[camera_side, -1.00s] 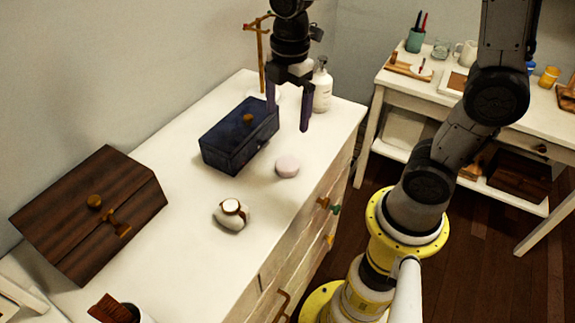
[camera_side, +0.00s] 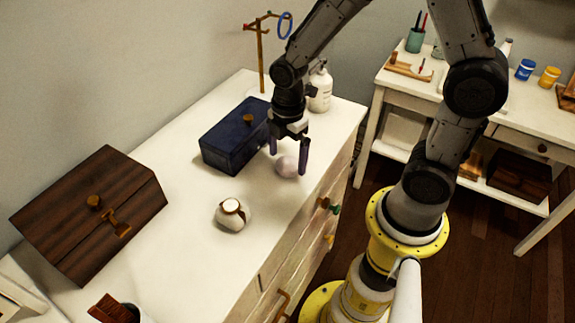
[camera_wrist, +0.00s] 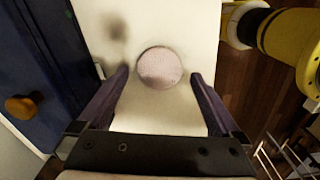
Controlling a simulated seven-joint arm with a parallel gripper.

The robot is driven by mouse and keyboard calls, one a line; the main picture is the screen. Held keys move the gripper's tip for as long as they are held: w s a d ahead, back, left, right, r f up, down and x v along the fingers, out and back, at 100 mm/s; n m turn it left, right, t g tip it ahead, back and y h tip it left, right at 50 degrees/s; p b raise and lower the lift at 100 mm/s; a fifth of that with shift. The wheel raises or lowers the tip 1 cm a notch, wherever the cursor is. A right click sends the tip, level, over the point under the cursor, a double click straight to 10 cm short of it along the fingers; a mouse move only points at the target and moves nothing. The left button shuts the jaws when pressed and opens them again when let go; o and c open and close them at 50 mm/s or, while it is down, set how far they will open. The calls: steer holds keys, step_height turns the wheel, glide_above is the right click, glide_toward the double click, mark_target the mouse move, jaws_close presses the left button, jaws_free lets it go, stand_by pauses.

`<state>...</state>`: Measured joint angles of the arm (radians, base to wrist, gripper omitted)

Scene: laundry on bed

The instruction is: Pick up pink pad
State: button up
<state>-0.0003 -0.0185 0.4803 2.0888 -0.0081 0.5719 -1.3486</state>
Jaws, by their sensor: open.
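The pink pad (camera_side: 287,166) is a small round pale-pink disc lying flat on the white dresser top. It also shows in the wrist view (camera_wrist: 160,67), just beyond the fingertips and roughly centred between them. My gripper (camera_side: 288,162) is open and empty, pointing down above the pad, with one finger to each side in the side view. In the wrist view my gripper (camera_wrist: 162,72) has its two dark purple fingers apart, with the pad between their lines. Whether the fingertips touch the dresser top, I cannot tell.
A dark blue box (camera_side: 232,138) with a gold knob stands close left of my gripper. A white bottle (camera_side: 320,88) and a brass stand (camera_side: 261,60) are behind. A watch on a white cushion (camera_side: 231,213) lies in front. A brown wooden box (camera_side: 90,210) is at left.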

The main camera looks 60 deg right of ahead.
steer(key=shift+f, duration=0.9)
steer(key=c, duration=1.3)
steer(key=shift+o, duration=0.2)
steer(key=shift+w+r, duration=0.1)
steer(key=shift+r, duration=0.05)
